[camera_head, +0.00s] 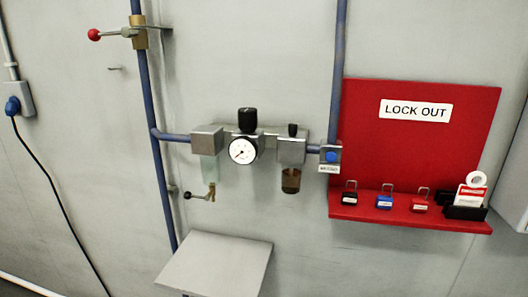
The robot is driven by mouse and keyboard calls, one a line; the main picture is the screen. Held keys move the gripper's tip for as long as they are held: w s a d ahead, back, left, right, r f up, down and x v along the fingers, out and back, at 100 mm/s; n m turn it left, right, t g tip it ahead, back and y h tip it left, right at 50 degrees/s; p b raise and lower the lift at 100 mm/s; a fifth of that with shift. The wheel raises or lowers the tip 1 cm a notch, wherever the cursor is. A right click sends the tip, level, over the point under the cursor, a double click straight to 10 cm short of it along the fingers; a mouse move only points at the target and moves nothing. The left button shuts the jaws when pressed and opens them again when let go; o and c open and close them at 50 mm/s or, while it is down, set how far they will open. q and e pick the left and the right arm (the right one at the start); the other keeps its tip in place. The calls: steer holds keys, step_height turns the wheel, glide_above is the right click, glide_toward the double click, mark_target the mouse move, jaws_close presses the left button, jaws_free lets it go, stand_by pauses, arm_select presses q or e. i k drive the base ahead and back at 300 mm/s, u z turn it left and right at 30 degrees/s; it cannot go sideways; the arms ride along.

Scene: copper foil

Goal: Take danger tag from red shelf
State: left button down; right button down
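The red shelf (352,212) is fixed to the wall at the right, below a red back board with a "LOCK OUT" label (415,111). What looks like the danger tag (470,194), white and red with a round white top, stands upright at the shelf's right end in a black holder (465,212). Its print is too small to read. Neither of my grippers is in view.
Black (350,198), blue (385,202) and red (420,205) padlocks stand along the shelf. To its left are blue pipes (147,90), a pressure gauge (243,151) and a red-knobbed valve lever (94,35). A grey plate (215,265) juts out below.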

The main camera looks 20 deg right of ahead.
mark_target(471, 195)
steer(key=z, duration=1.35)
steer(key=k, duration=1.3)
steer(key=z, duration=0.15)
steer(key=i, duration=0.75)
steer(key=z, duration=0.45)
steer(key=i, duration=0.8)
steer(key=u, duration=0.45)
